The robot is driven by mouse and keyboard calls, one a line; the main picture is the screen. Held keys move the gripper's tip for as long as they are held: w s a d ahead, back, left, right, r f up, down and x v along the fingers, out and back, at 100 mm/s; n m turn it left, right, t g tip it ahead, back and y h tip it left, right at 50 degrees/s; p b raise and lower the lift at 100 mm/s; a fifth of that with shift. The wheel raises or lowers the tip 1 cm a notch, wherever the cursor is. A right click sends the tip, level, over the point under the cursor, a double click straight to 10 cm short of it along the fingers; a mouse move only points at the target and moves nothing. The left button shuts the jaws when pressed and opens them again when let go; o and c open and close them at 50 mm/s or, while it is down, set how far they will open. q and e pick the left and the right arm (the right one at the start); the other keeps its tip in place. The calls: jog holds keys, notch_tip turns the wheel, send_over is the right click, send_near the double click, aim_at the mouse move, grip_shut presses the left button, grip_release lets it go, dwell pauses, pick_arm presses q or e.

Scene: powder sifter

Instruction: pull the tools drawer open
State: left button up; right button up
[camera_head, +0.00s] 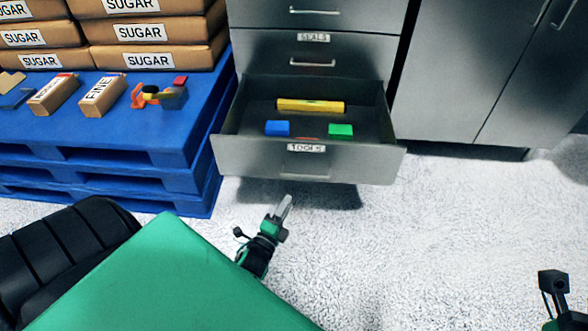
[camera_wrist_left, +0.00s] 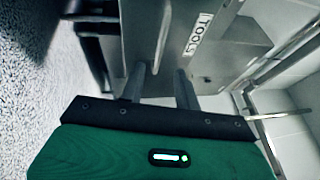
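The grey tools drawer (camera_head: 355,164) stands pulled out of the cabinet, its inside showing in the head view. Its TOOLS label (camera_head: 306,148) is on the front; the label also shows in the left wrist view (camera_wrist_left: 199,33). A bar handle (camera_wrist_left: 163,42) shows on the front in the wrist view. My left gripper (camera_head: 285,206) is in front of and below the drawer front, apart from it. Its two fingers (camera_wrist_left: 161,85) are spread with nothing between them. Of my right arm only a dark piece (camera_head: 553,283) and some green show at the right edge; no fingers show.
A yellow bar (camera_head: 310,105), a blue block (camera_head: 277,128) and a green block (camera_head: 341,130) lie in the drawer. A blue pallet (camera_head: 130,130) with sugar bags stands close to the drawer's left. The seals drawer (camera_head: 340,50) above is shut. Floor in front is clear.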

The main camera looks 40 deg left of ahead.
pick_arm(q)
jog(key=shift+v, duration=1.15)
